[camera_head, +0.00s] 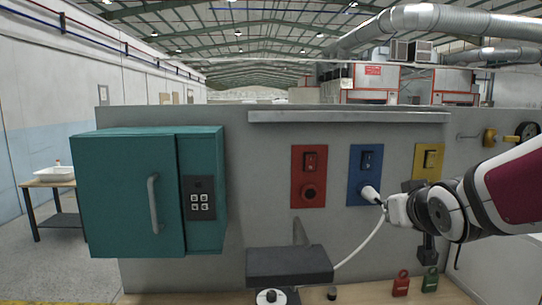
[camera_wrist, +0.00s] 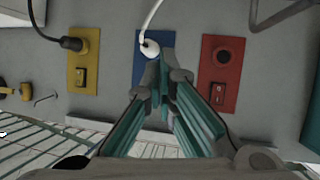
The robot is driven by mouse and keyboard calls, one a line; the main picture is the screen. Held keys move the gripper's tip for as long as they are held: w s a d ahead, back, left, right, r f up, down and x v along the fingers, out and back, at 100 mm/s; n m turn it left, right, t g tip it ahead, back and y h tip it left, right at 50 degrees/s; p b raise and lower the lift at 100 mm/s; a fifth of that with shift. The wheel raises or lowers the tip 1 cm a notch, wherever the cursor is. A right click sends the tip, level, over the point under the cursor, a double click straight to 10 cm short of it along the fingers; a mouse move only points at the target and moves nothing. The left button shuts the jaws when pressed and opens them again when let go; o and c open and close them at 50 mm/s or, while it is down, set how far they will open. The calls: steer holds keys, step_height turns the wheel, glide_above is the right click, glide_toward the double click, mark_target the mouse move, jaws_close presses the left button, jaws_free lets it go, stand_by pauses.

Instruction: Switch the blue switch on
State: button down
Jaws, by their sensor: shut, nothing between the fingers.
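The blue panel (camera_head: 354,187) is on the grey wall between a red and a yellow panel. Its dark rocker switch (camera_head: 367,160) is at the top; I cannot tell its position. A white plug (camera_head: 371,194) with a white cable sits in the panel's lower part. In the wrist view, which is upside down, the blue panel (camera_wrist: 141,70) and the plug (camera_wrist: 149,48) show just beyond my gripper (camera_wrist: 165,68). My gripper is shut and empty, its fingers covering the switch there. In the head view the fingers are hard to make out; my wrist is right of the plug.
The red panel (camera_head: 298,190) is to the left and the yellow panel (camera_head: 418,172) to the right. A black plug (camera_wrist: 72,43) is in the yellow panel. A teal cabinet (camera_head: 130,195) hangs at left. A metal ledge (camera_head: 345,117) runs above the panels. A dark box (camera_head: 289,263) stands below.

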mark_target(368, 154)
steer(key=w+d+r+n+t+y+p, duration=0.1)
steer(key=w+d+r+t+y, duration=0.1)
steer(key=w+d+t, duration=0.4)
steer(key=shift+w+d+r+t+y, duration=0.2)
steer(key=shift+w+r+t+y, duration=0.25)
steer(key=shift+w, duration=1.05)
steer(key=shift+r, duration=0.1)
steer(key=w, duration=0.4)
steer(key=w+r+p, duration=0.1)
steer(key=w, duration=0.4)
steer(key=w+r, duration=0.1)
steer(key=w, duration=0.4)
steer(key=shift+p, duration=0.3)
steer(key=shift+w+r+g+p, duration=0.25)
steer(key=shift+r+g+p, duration=0.35)
steer(key=shift+g, duration=0.25)
steer(key=shift+w+g+p, duration=0.1)
steer(key=shift+g+p, duration=0.3)
steer(key=shift+p, duration=0.05)
steer(key=shift+w, duration=0.1)
